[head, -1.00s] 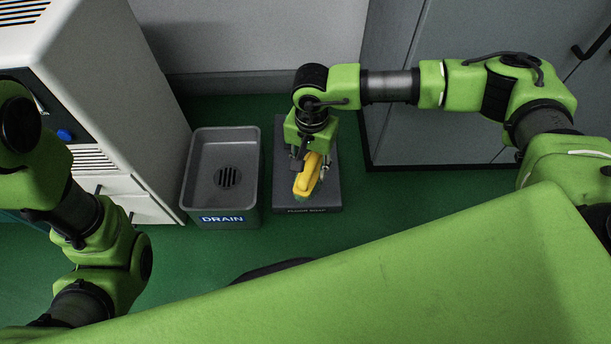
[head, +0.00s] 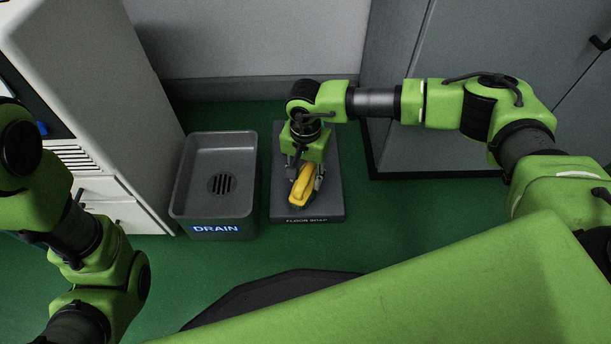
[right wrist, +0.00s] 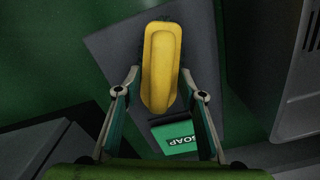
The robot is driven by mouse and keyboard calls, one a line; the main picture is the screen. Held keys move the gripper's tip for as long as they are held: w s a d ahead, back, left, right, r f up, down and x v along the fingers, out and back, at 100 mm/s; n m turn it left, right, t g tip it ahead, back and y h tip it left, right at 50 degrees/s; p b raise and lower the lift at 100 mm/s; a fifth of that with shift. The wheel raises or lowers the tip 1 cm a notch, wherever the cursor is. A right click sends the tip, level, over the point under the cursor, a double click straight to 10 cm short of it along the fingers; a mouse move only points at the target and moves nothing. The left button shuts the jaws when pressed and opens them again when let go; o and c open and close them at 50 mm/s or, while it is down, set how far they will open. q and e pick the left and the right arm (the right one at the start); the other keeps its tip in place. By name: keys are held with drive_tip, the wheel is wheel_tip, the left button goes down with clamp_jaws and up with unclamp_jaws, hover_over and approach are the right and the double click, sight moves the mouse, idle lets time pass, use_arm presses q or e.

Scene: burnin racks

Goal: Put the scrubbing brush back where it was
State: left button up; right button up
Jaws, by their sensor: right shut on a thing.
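The scrubbing brush (head: 301,186) has a yellow handle and a darker underside. My right gripper (head: 305,178) is shut on it and holds it over the dark grey pad marked "FLOOR SOAP" (head: 325,206). In the right wrist view the yellow brush (right wrist: 161,68) lies lengthwise between the two fingers of my right gripper (right wrist: 163,100). The grey pad (right wrist: 112,45) lies beneath it, with a green label reading "SOAP" by the brush's near end. I cannot tell whether the brush touches the pad. My left gripper is outside the head view; only its arm shows.
A grey bin marked "DRAIN" (head: 213,230) with a grate stands just left of the pad. A white cabinet (head: 90,90) stands further left, and grey cabinets (head: 410,150) stand to the right. Green floor (head: 400,215) is clear right of the pad.

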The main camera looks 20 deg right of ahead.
sight(306, 174)
drive_tip(key=shift+f, duration=0.2)
drive_tip(key=o, duration=1.2)
drive_tip(key=shift+c, duration=0.2)
drive_tip(key=shift+r, duration=0.1)
wheel_tip(306, 174, up, 12)
drive_tip(key=p, duration=0.7)
drive_tip(key=shift+r, duration=0.1)
